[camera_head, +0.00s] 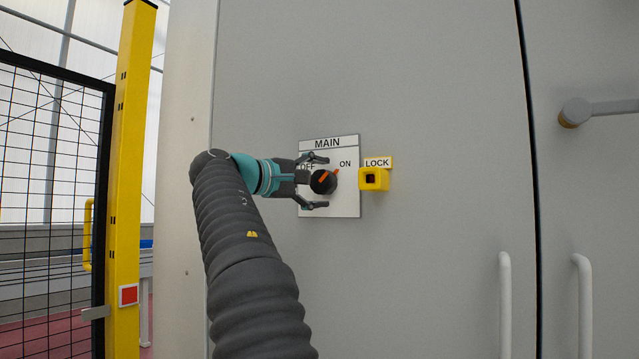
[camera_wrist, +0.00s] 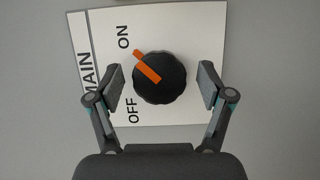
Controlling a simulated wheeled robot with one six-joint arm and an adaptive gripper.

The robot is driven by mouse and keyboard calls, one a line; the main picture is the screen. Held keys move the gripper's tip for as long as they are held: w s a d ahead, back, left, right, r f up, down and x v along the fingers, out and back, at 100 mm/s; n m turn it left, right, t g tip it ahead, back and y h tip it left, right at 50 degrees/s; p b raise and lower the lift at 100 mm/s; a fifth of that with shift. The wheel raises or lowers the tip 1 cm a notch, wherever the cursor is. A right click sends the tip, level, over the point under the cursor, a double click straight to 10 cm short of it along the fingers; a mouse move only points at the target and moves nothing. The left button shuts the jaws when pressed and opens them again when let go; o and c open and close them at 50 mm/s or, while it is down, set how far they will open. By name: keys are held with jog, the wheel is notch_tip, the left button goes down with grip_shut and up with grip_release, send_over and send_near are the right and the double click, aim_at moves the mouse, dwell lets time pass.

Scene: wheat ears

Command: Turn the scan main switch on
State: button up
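The main switch is a round black knob (camera_head: 321,187) with an orange pointer on a white plate (camera_head: 345,205) labelled MAIN, with OFF at left and ON at right. The pointer slants up and right toward ON. In the wrist view the plate appears turned, and the knob (camera_wrist: 165,88) has its orange bar aimed at the ON label. My gripper (camera_head: 319,182) is open in front of the plate. In the wrist view its fingers (camera_wrist: 161,82) stand on either side of the knob, with a visible gap on both sides.
A yellow LOCK block (camera_head: 374,179) sits just right of the plate. Grey cabinet doors (camera_head: 440,100) carry white handles (camera_head: 505,300) at lower right and a lever (camera_head: 600,108) at upper right. A yellow post (camera_head: 128,180) and mesh fence (camera_head: 45,180) stand left.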

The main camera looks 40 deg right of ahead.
jog(key=a, duration=1.2)
dwell(0.4)
